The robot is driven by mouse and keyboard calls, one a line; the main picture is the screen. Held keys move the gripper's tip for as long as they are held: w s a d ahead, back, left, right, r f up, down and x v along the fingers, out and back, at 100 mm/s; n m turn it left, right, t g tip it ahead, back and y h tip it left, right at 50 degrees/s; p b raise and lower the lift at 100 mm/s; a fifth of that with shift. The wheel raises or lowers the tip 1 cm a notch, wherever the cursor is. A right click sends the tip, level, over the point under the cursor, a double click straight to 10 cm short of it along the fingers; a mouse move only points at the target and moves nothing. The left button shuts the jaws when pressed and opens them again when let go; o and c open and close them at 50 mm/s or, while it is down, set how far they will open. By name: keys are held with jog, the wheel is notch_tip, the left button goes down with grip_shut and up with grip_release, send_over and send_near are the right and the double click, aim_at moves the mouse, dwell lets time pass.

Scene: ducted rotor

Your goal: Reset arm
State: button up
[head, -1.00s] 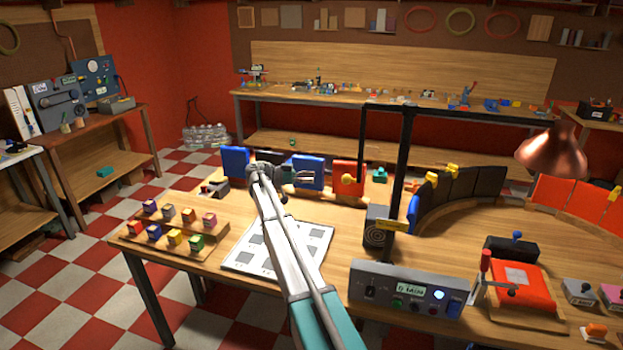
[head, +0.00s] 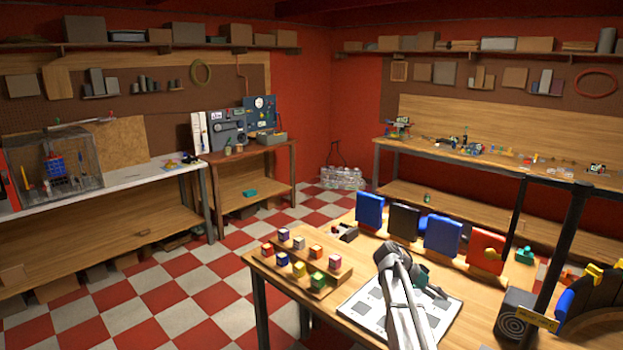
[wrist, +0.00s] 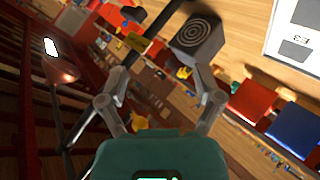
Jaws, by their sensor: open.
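My arm reaches in from the bottom of the head view over the table (head: 470,285), with my gripper (head: 430,290) at its far end above the white printed sheet (head: 365,312). In the wrist view my gripper (wrist: 158,82) has its two fingers spread apart with nothing between them. The wrist view looks past the fingers to the dark speaker-like box with rings (wrist: 198,38) and the red panel (wrist: 250,102) and blue panel (wrist: 295,128).
A wooden rack of coloured cubes (head: 322,278) sits left of the sheet. Upright panels, including a blue one (head: 369,210) and a red one (head: 486,250), stand along the table's back. A black post (head: 562,245) rises at right. Checkered floor (head: 170,300) at left is clear.

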jog(key=s+a+f+n+t+y, duration=0.2)
jog(key=s+a+f+n+y, duration=0.2)
jog(key=s+a, duration=0.5)
jog(key=s+a+f+n+t+y, duration=0.2)
jog(key=s+a+f+n+y, duration=0.2)
jog(key=s+a+n+y, duration=0.2)
jog(key=s+a+n, duration=0.2)
jog(key=s+a, duration=0.2)
jog(key=shift+s+a+f+y, duration=0.2)
jog(key=shift+a+y, duration=0.1)
jog(key=shift+d, duration=0.15)
